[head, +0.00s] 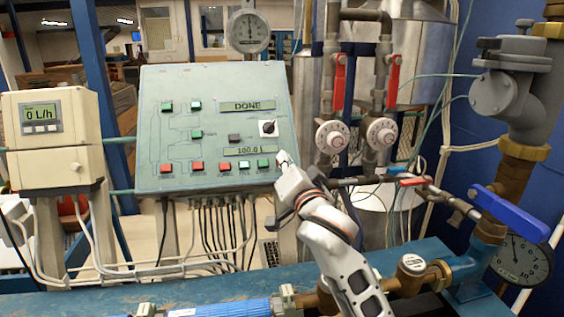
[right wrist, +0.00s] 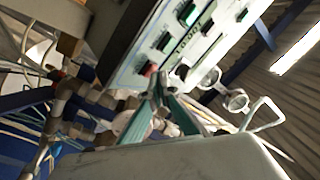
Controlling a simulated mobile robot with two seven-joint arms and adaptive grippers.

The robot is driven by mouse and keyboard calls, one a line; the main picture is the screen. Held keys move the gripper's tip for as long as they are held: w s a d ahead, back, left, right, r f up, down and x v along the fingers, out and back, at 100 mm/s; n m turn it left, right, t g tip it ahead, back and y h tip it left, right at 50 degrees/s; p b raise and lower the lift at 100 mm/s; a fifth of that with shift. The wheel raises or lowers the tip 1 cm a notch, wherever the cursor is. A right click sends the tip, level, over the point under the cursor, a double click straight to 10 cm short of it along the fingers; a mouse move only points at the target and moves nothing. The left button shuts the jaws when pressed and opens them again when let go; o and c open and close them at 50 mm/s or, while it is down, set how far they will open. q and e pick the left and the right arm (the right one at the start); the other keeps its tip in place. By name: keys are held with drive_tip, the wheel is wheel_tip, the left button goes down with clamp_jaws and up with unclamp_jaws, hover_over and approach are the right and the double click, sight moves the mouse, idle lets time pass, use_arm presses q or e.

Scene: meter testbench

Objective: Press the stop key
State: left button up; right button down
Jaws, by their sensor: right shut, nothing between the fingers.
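The control panel (head: 205,95) is a pale green sloped board with several small red and green keys and two displays, "DONE" and "100.0 l". Its bottom row holds red keys (head: 197,166) at the left and green keys (head: 263,162) at the right. The labels are too small to tell which is the stop key. My right gripper (head: 283,159) is shut and empty at the panel's lower right edge, right of the bottom row. In the right wrist view its fingertips (right wrist: 158,92) are near a red key (right wrist: 148,68); contact cannot be told. My left gripper is not in view.
A flow meter box (head: 55,120) reading "0 L/h" stands left of the panel. A round gauge (head: 248,31) is above it. Pipes with red valve handles (head: 339,82) rise to the right. A blue pipe (head: 222,308) and brass fittings run along the front bench.

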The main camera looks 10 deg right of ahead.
drive_tip(key=shift+w+f, duration=0.2)
idle(0.6)
drive_tip(key=shift+s+r+p, duration=0.5)
drive_tip(key=shift+s+r, duration=0.05)
drive_tip(key=shift+s+r, duration=1.65)
drive_tip(key=shift+s, duration=0.25)
drive_tip(key=shift+r, duration=0.1)
